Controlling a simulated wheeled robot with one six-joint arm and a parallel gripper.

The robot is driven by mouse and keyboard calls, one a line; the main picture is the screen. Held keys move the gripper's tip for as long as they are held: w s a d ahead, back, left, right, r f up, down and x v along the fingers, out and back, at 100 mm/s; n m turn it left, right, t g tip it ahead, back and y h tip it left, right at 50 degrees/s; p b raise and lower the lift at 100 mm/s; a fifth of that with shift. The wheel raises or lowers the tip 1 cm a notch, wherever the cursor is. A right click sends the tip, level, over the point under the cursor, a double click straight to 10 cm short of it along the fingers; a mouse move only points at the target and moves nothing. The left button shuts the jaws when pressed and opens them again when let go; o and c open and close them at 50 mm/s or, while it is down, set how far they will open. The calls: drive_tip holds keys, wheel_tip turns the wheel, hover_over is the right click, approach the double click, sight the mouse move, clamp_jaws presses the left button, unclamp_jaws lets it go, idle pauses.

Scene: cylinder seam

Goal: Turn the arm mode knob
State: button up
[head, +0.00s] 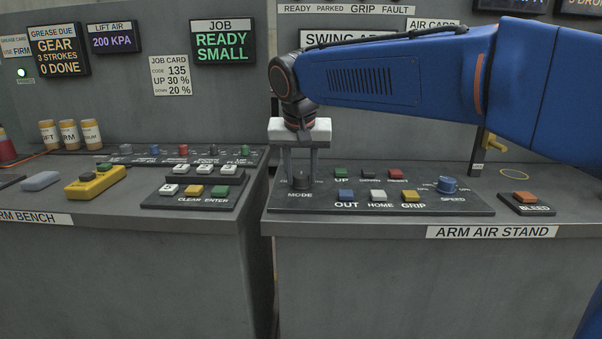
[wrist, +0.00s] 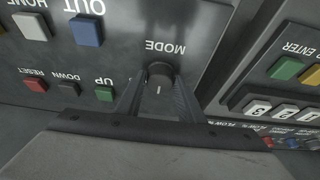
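The arm mode knob (head: 301,181) is a dark round knob above the label MODE, at the left end of the arm air stand's panel. It also shows in the wrist view (wrist: 160,72), with a small light mark on its top. My gripper (head: 300,176) points down over the knob with one finger on each side of it. In the wrist view my gripper (wrist: 158,98) has its fingers apart, with the knob between their tips. Whether the fingertips touch the knob cannot be told.
A bleed button (head: 526,197) stands further right. The bench (head: 200,228) with a keypad is left, across a gap.

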drive_tip(key=shift+n, duration=0.3)
drive_tip(key=n, duration=0.1)
drive_tip(key=n+y, duration=0.1)
drive_tip(key=n, duration=0.1)
drive_tip(key=shift+d+n+y, duration=0.2)
drive_tip(key=shift+n+y, duration=0.1)
drive_tip(key=shift+w+d+n+g+y, duration=0.1)
drive_tip(key=shift+n+g+y, duration=0.25)
drive_tip(key=shift+n, duration=0.8)
drive_tip(key=shift+n+g+y, duration=0.15)
drive_tip(key=shift+n+y, duration=0.3)
drive_tip(key=shift+n, duration=0.7)
drive_tip(key=o, duration=1.1)
drive_tip(key=shift+c, duration=0.2)
drive_tip(key=shift+r, duration=0.1)
drive_tip(key=v, duration=1.7)
